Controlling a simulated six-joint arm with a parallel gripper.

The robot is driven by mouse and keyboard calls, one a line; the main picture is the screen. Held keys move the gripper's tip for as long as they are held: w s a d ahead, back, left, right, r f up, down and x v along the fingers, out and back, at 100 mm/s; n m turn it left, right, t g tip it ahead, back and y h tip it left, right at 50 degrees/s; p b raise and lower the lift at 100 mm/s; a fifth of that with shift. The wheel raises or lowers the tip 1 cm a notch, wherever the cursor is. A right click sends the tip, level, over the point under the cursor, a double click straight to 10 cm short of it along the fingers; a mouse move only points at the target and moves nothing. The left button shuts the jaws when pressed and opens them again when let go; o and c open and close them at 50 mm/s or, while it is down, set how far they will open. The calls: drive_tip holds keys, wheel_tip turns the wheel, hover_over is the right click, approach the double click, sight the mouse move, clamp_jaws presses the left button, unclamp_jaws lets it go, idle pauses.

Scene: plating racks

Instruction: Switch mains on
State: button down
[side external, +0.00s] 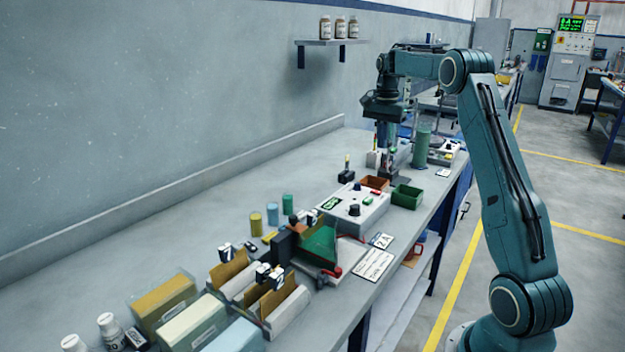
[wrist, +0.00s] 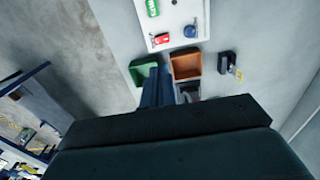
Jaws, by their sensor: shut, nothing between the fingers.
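A white power supply box (side external: 352,212) stands on the bench, with a green-lit display (side external: 330,203), a dark round knob (side external: 354,210) and a small red switch (side external: 376,195) on top. In the wrist view the red switch (wrist: 160,39) lies near the box's edge, beside the blue-looking knob (wrist: 190,30). Which way the switch is set is too small to tell. My gripper (side external: 389,178) is shut and empty, pointing down behind the box near the small trays. In the wrist view its fingers (wrist: 155,80) show between the trays, apart from the switch.
A brown tray (side external: 375,183) and a green tray (side external: 407,196) stand behind the box, close to my fingers. A small black block (side external: 346,176) with a yellow upright part is left of them. A green wedge-shaped fixture (side external: 318,245) and several containers stand in front. The bench's left side is clear.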

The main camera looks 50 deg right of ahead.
sight(374, 190)
drive_tip(key=shift+w+r, duration=0.1)
drive_tip(key=shift+w, duration=0.55)
wheel_tip(374, 190, down, 14)
drive_tip(key=shift+f, duration=0.1)
idle(0.7)
drive_tip(key=shift+w+f, duration=0.1)
drive_tip(key=shift+f, duration=0.15)
idle(0.4)
